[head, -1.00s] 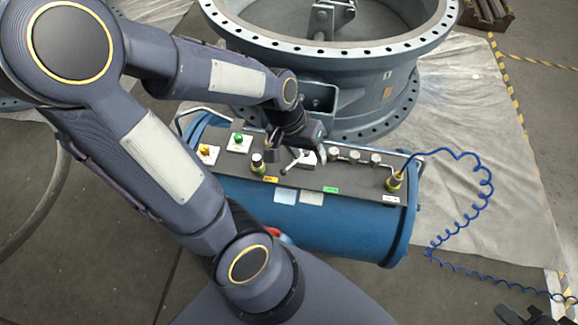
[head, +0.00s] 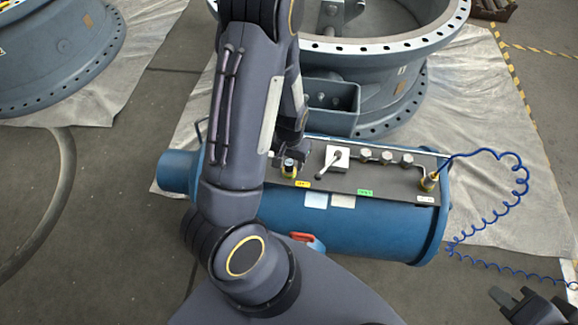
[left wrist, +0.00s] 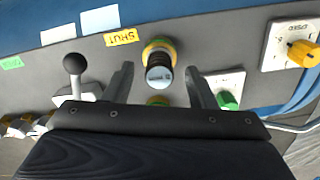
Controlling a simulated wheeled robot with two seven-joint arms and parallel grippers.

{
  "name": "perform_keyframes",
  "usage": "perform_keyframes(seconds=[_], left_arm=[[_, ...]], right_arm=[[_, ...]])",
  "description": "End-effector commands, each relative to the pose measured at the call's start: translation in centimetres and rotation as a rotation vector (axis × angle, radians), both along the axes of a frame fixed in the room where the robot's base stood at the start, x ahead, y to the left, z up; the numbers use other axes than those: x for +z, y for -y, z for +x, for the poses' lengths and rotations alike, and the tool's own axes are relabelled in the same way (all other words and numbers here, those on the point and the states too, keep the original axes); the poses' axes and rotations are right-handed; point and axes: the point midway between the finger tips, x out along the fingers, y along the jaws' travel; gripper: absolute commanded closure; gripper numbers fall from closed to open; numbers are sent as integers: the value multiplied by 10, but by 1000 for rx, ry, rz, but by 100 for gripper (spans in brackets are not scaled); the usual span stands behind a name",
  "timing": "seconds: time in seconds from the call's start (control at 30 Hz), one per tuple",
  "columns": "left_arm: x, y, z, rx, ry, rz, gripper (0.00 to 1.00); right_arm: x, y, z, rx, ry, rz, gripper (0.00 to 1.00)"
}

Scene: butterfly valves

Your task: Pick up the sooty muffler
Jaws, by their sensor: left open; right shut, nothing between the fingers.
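The sooty muffler appears to be the dark ribbed cylinder on a brass-yellow fitting (head: 289,170), upright on the blue tank's top panel; I cannot be sure of its sootiness. In the left wrist view the muffler (left wrist: 158,68) shows a pale round end and lies between the two finger tips. My left gripper (head: 290,152) is open just behind the muffler; in the left wrist view its fingers (left wrist: 159,80) stand apart on either side, with gaps visible. A second yellow part (left wrist: 158,100) is mostly hidden by the gripper body. My right gripper (head: 528,303) is shut and empty at the lower right.
The blue tank (head: 360,232) carries a lever (head: 336,158), several round caps (head: 383,157) and a coiled blue hose (head: 505,200). A green knob (left wrist: 228,100) and yellow knob (left wrist: 302,52) sit near the left gripper. A large flanged valve (head: 385,85) stands behind.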

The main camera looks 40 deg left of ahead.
Motion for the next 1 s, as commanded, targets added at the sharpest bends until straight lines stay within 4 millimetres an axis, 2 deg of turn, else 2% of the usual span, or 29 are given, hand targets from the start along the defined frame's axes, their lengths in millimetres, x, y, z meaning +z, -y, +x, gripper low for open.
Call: perform_keyframes(seconds=[0.1, 0.33, 0.6, 0.7, 1.0], left_arm=[[-9, 0, 0, 0, -1, -1, 49], [-10, 0, 0, 0, 1, -1, 49], [-10, 0, 0, 0, 1, -1, 84], [-10, 0, 0, 0, 1, -1, 95], [-6, 1, 0, -1, 2, 0, 95]], right_arm=[[-1, 0, 0, 0, 0, 0, 100], [-1, 0, 0, 0, 0, 0, 100], [-1, 0, 0, 0, 0, 0, 100], [-1, 0, 0, 0, 0, 0, 100], [0, 0, 0, 0, 0, 0, 100]])
